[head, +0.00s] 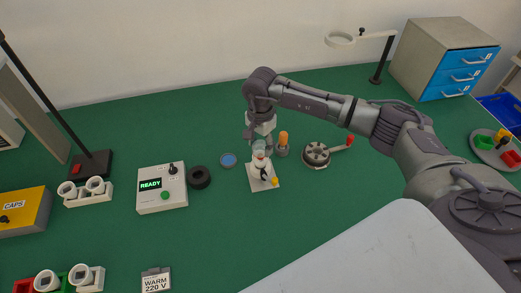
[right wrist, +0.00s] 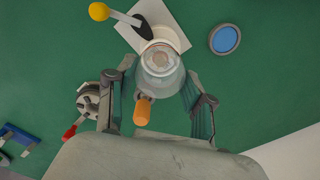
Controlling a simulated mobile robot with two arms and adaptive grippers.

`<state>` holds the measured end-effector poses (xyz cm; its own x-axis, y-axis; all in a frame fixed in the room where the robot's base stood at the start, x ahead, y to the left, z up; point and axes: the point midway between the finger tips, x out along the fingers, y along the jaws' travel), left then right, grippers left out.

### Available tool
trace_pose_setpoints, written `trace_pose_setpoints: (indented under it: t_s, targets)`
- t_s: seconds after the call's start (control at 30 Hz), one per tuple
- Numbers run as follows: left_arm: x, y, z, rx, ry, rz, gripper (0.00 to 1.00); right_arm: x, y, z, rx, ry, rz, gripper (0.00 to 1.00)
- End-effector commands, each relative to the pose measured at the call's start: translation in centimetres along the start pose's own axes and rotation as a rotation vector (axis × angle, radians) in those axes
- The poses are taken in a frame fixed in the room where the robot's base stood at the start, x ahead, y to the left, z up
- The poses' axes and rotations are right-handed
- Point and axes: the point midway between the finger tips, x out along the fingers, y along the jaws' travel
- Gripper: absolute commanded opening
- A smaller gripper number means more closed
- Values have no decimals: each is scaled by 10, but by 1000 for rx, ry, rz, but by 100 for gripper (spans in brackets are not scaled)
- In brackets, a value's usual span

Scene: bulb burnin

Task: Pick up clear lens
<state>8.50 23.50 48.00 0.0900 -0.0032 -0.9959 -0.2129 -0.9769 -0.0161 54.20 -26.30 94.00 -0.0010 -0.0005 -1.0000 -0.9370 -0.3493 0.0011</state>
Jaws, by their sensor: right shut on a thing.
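The clear lens (right wrist: 160,68) is a see-through, cup-like glass piece. In the right wrist view it sits between the two fingers of my right gripper (right wrist: 160,84), which is shut on it. In the head view my right gripper (head: 259,142) points down with the clear lens (head: 259,150) under it, over a white plate (head: 257,184) that carries a small fixture with a yellow-knobbed lever (head: 274,181). I cannot tell whether the lens touches the fixture. My left gripper is not in view.
A blue disc (head: 228,160) and a black ring (head: 199,177) lie left of the plate, beside a READY box (head: 162,188). An orange-topped piece (head: 283,139) and a round grey device with a red-knobbed handle (head: 316,155) stand close on the right.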

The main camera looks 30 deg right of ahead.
Motion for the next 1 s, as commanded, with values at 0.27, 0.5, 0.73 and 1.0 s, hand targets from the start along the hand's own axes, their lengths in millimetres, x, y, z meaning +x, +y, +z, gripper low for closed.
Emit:
trace_pose_setpoints:
  t_s: [0.27, 0.5, 0.73, 1.0]
  targets:
    - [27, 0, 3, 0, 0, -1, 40, -39, 43, -22, 3, 4, -2, 39]
    - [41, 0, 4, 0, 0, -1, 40, -68, 85, -40, 3, 3, -2, 39]
    - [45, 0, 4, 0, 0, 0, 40, -85, 104, -48, 0, 0, -1, 39]
    - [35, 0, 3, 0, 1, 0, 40, -103, 106, -48, 1, 0, -2, 39]
